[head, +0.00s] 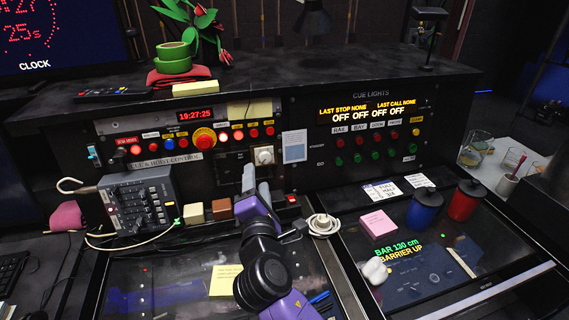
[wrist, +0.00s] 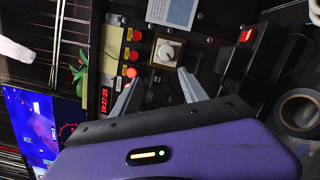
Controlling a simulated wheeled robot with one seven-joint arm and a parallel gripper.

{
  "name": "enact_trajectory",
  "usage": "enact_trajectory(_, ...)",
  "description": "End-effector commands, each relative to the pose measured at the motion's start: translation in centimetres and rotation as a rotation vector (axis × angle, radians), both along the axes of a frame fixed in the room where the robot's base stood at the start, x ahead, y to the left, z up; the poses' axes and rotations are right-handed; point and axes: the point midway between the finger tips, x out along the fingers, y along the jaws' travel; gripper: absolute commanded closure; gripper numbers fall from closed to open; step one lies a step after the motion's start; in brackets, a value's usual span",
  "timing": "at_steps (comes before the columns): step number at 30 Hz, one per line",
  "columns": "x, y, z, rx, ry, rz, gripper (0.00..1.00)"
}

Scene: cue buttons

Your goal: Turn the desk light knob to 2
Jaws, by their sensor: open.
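My gripper (head: 256,181) is just below and in front of the knob in the head view. In the wrist view my gripper (wrist: 157,83) has its two grey fingers apart with nothing between them, and the knob lies ahead of the gap. I see no contact with the knob.
A cue lights panel (head: 370,130) stands right.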

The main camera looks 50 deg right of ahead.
Motion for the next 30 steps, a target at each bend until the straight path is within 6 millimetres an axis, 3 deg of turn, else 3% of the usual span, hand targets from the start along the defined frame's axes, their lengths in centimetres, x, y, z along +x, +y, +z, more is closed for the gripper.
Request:
enact_trajectory(7, -0.9, -1.4, -0.6, -0.091, 0.122, -0.066, 0.49)
enact_trajectory(21, 3.4, -5.9, -0.6, -0.091, 0.121, -0.063, 0.49)
enact_trajectory(30, 4.3, -6.7, -0.7, -0.089, 0.121, -0.062, 0.49)
